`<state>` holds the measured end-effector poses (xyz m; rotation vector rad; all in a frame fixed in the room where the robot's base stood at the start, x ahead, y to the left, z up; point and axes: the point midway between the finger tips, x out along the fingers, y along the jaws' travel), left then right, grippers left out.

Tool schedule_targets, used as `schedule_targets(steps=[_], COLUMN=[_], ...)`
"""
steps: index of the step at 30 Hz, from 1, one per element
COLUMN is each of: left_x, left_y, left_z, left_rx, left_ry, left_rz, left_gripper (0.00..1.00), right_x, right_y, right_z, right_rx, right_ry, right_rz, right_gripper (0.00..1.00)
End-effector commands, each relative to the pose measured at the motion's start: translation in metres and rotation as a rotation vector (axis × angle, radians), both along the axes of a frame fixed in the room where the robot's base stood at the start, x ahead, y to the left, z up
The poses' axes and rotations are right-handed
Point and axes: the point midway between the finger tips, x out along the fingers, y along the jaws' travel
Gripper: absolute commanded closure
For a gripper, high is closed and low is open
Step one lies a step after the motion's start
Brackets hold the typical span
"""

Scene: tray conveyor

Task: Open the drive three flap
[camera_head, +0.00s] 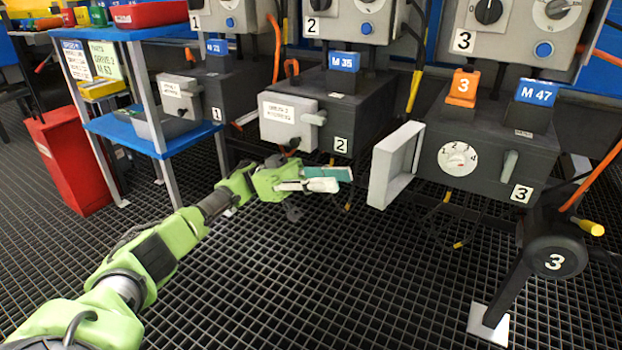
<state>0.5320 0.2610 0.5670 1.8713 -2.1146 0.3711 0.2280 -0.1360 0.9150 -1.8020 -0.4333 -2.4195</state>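The drive three box (484,145) stands at the right, marked with a 3 and a blue M 47 tag. My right gripper is not in view.
Drive two's box (335,110) has its flap (288,122) shut, and drive one's box (205,95) stands farther left. A blue shelf (128,133) and a red bin (72,160) are at the left. The grated floor (330,270) in front is clear.

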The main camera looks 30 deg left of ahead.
Motion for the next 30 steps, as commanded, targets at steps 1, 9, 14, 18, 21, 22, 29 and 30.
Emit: schedule_targets(steps=[1, 9, 14, 18, 21, 22, 29, 30], left_x=[0.002, 0.005, 0.006, 0.006, 0.007, 0.007, 0.007, 0.007], left_y=[0.008, 0.038, 0.047, 0.053, 0.055, 0.055, 0.056, 0.056], left_z=[-0.003, -0.017, -0.021, -0.023, -0.024, -0.024, -0.024, -0.024], left_rx=[-0.001, 0.0, -0.001, 0.0, 0.001, 0.001, 0.001, 0.001], left_ry=[0.001, 0.003, 0.004, 0.003, 0.001, 0.001, 0.0, 0.0], left_rz=[0.003, -0.002, -0.004, -0.001, 0.001, 0.001, 0.001, 0.001], left_gripper=[0.78, 0.78, 0.78, 0.78, 0.78, 0.78, 0.78, 0.78], right_x=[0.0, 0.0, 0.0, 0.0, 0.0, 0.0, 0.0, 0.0], right_y=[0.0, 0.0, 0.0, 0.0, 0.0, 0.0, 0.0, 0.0], right_z=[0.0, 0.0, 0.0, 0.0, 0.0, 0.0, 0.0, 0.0], right_rx=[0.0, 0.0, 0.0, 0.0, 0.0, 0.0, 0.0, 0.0], right_ry=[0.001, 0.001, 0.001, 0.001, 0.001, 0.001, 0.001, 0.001], right_rz=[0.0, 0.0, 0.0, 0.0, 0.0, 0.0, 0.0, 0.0], right_gripper=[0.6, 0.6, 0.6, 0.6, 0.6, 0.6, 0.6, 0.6])
